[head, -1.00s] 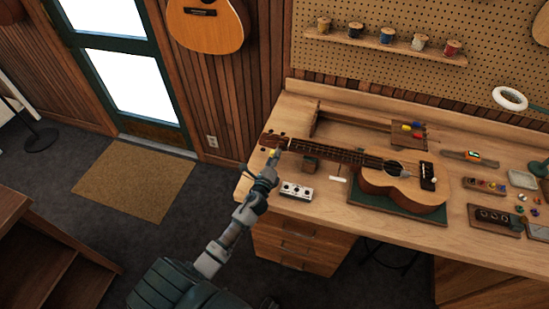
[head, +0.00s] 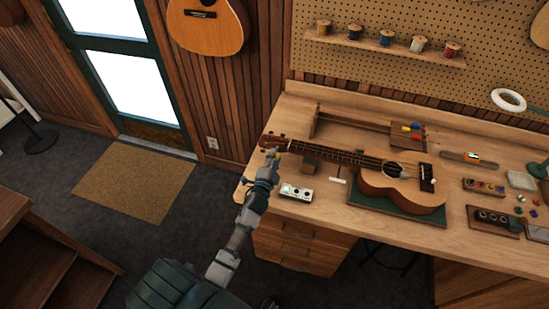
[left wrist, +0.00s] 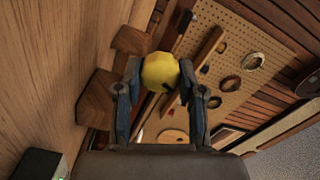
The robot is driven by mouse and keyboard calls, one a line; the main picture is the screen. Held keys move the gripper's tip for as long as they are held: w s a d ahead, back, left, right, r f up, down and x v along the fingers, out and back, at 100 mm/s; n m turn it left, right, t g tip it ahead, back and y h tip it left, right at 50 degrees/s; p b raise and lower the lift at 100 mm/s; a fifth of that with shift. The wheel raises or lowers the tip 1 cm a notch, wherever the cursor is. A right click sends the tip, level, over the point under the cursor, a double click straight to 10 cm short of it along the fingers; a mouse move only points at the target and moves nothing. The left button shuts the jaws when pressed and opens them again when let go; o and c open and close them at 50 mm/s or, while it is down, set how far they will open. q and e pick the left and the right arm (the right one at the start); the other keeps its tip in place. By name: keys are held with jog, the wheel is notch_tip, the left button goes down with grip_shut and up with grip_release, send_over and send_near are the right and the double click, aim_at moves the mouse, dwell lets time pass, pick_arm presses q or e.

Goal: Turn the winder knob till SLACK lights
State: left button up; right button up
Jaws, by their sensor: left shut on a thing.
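The ukulele (head: 385,185) lies on the bench with its headstock (head: 273,141) pointing left. My left gripper (head: 272,154) is at the headstock's near side. In the left wrist view, my left gripper (left wrist: 161,80) is shut on a yellow winder knob (left wrist: 160,70), which sits between both fingertips. A small pale box (head: 297,192) on the bench's front left shows a green light at its left end; its lettering is too small to read. My right gripper is out of view.
A green mat (head: 400,207) lies under the ukulele body. A wooden rack (head: 350,118) stands behind it. Small parts and trays (head: 484,186) crowd the bench's right side. Open floor (head: 150,225) lies to the left.

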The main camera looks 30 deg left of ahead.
pick_arm(q)
jog(key=shift+s+f+n, duration=0.1)
jog(key=shift+f+n, duration=0.2)
jog(key=shift+n, duration=0.3)
jog(key=shift+f, duration=0.1)
jog(key=o, duration=0.9)
jog(key=shift+c, duration=0.2)
jog(key=shift+r, duration=0.2)
jog(key=v, duration=1.1)
jog(key=shift+s+d, duration=0.15)
jog(key=shift+s, duration=0.25)
